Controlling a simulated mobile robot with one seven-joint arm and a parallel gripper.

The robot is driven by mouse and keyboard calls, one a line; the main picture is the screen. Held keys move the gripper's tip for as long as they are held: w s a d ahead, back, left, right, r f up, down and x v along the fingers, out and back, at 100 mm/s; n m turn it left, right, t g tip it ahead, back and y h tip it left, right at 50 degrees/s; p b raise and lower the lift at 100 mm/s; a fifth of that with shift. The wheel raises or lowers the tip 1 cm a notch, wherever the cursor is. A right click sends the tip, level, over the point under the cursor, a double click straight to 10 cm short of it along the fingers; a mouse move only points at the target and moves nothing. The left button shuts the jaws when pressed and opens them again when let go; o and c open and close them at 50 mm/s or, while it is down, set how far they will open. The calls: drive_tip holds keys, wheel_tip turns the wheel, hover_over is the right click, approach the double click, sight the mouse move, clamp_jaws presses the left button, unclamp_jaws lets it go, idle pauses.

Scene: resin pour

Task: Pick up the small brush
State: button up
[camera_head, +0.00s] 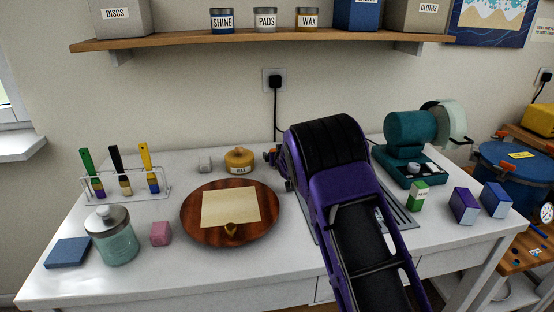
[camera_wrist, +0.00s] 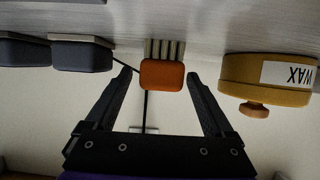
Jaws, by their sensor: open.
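The small brush (camera_wrist: 163,75) shows in the wrist view as an orange block with pale bristles against the white table top. It lies between the two fingertips of my gripper (camera_wrist: 160,73), with a visible gap on each side. My gripper is open and holds nothing. In the head view my purple arm reaches over the right part of the table, and the gripper (camera_head: 279,168) is mostly hidden behind it. The brush cannot be made out clearly there.
The wax tin (camera_head: 240,159) stands close by; it also shows in the wrist view (camera_wrist: 265,80). A round wooden board (camera_head: 195,228) is in front of it. A rack (camera_head: 90,190) holds brushes at left. A teal machine (camera_head: 410,140) stands right. Dark blocks (camera_wrist: 82,58) lie beside the brush.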

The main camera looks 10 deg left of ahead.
drive_tip(key=shift+w, duration=0.15)
clamp_jaws()
idle(0.4)
